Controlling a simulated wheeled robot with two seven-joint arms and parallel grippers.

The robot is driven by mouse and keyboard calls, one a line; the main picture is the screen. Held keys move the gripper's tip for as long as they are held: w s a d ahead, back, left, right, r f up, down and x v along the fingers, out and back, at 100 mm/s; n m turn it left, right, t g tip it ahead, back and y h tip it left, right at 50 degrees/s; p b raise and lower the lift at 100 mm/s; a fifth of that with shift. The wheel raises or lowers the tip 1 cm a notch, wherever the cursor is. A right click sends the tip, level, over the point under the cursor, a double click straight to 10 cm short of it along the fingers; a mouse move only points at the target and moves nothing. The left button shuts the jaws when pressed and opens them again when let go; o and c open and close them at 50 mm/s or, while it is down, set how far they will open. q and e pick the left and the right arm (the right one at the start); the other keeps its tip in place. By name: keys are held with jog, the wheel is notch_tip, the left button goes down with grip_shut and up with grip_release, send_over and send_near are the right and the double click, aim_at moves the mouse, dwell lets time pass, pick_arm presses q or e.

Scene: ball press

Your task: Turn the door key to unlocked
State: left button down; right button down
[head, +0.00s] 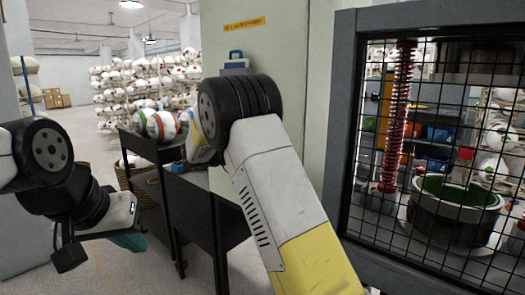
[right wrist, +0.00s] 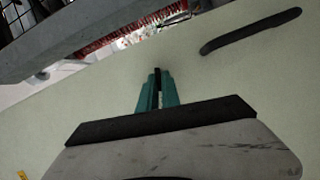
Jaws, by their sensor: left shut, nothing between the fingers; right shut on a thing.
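In the right wrist view my right gripper (right wrist: 158,92) has its teal fingers shut on a thin dark piece at the pale green panel (right wrist: 225,85). This piece appears to be the door key (right wrist: 157,76); only its dark edge shows between the fingers, so its turn angle cannot be told. In the head view my right arm hides most of this gripper. My left gripper (head: 129,241) is at the lower left of the head view, shut and empty, away from the panel.
A grey-framed cage with black mesh (head: 440,150) stands at the right, with a red spring and a green-lined bowl inside. A dark cart (head: 190,195) with balls stands behind my right arm. A blue-handled box (head: 235,64) is on the panel. A dark bar (right wrist: 250,31) lies along it.

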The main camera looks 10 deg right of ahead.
jog(key=shift+f+n+h, duration=0.1)
jog(key=shift+n+h, duration=0.3)
jog(key=shift+n, duration=0.5)
jog(key=c, duration=1.6)
grip_release()
jog(key=shift+o, duration=0.2)
jog(key=v, duration=0.8)
